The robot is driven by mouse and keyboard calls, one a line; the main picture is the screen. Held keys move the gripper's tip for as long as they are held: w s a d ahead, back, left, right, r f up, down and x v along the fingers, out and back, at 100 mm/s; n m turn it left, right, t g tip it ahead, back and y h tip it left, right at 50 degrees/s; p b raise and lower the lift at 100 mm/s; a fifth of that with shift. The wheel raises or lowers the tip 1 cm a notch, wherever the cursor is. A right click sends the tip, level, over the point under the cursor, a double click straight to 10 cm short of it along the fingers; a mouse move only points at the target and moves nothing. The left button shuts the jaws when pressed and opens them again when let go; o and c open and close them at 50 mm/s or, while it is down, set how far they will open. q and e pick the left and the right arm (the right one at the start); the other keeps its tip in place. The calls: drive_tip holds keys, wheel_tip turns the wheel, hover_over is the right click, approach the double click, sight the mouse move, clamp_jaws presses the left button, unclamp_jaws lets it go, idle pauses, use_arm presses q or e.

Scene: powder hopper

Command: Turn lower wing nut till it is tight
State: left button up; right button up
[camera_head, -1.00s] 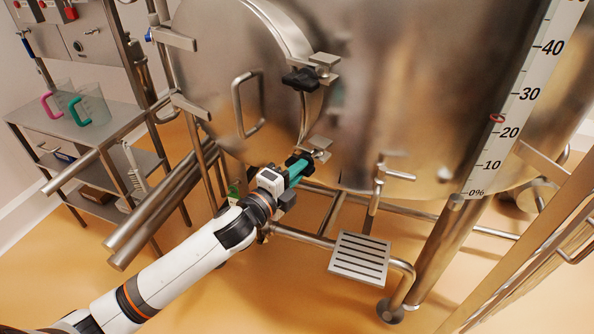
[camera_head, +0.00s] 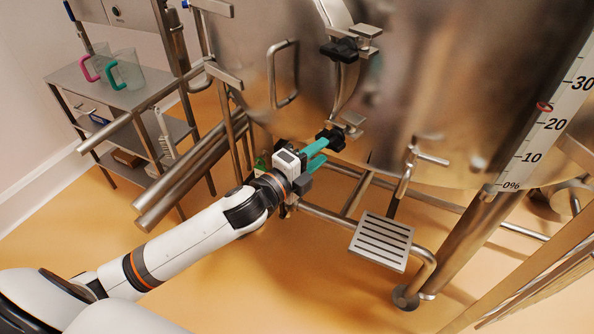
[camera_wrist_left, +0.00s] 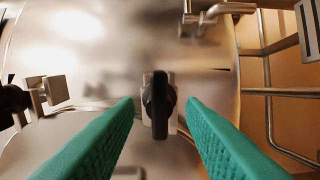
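The lower wing nut (camera_head: 331,137) is black and sits on the lower clamp of the round hatch. In the left wrist view the wing nut (camera_wrist_left: 158,104) is edge-on, with its long side upright. My left gripper (camera_head: 323,151) has teal fingers pointing at this wing nut. In the left wrist view my left gripper (camera_wrist_left: 160,104) is open, with a finger on each side of the wing nut in the picture. Gaps show on both sides, and neither finger is seen touching it. How deep the nut lies between the fingertips cannot be told. My right gripper is not in view.
An upper black wing nut (camera_head: 341,49) sits on a second clamp above. A hatch handle (camera_head: 284,74) is to the left. A slotted step (camera_head: 382,241) and steel pipes lie below right. A shelf (camera_head: 110,88) with two jugs stands at the left.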

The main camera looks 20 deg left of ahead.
use_arm(q)
drive_tip(key=b+v, duration=0.2)
drive_tip(key=v, duration=0.6)
drive_tip(key=shift+s, duration=0.2)
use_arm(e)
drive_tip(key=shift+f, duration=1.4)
use_arm(q)
drive_tip(key=shift+f, duration=0.1)
